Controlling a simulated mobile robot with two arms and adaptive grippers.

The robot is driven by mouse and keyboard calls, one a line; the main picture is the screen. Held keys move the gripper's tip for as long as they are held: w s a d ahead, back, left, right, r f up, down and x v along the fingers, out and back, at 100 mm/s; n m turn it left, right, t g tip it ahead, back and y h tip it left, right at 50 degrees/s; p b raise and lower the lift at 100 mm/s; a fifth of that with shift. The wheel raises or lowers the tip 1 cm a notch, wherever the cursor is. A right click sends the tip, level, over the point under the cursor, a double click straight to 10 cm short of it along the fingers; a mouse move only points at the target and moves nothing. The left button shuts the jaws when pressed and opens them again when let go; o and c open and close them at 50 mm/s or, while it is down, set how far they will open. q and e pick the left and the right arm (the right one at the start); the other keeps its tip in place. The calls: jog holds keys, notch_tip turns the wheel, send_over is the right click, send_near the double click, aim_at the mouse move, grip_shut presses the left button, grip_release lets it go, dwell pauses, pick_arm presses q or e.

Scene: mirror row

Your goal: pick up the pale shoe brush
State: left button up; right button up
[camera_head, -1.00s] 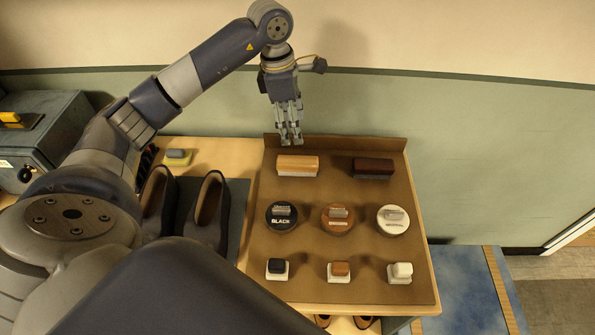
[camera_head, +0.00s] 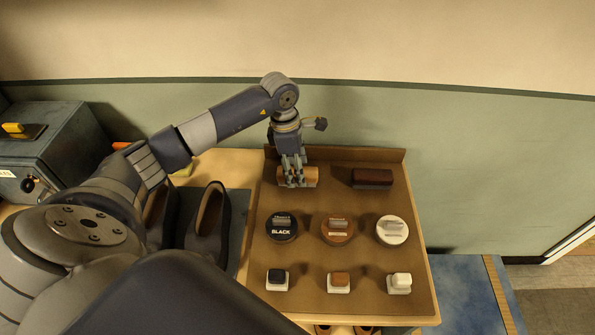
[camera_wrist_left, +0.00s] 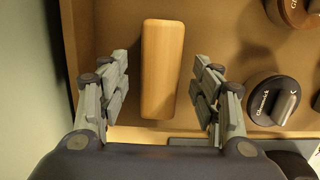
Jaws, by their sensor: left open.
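The pale shoe brush (camera_head: 312,174), a light wooden block, lies at the back left of the brown tray (camera_head: 350,272). In the head view my left gripper (camera_head: 297,182) is directly over it and hides much of it. In the left wrist view the brush (camera_wrist_left: 161,68) shows lengthwise between the spread fingers of my left gripper (camera_wrist_left: 160,92). The fingers are open, one on each side, with a gap to the brush on both sides. My right gripper is not in view.
A dark brush (camera_head: 373,178) lies to the right. Black (camera_head: 282,228), brown (camera_head: 338,230) and white (camera_head: 391,231) tins form the middle row, with small daubers in front. Dark shoes (camera_head: 208,222) stand left of the tray. A raised tray edge and the wall are behind.

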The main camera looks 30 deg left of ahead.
pick_arm(q)
jog(key=shift+w+d+f, duration=0.1)
jog(key=shift+d+f, duration=0.05)
jog(key=shift+f, duration=0.7)
jog(key=c, duration=1.2)
jog(key=shift+r, duration=0.1)
jog(key=shift+r, duration=0.3)
notch_tip(320, 180, up, 8)
jog(key=b, duration=0.2)
jog(key=shift+r+b, duration=0.2)
jog(key=shift+b, duration=0.2)
jog(key=shift+r, duration=0.5)
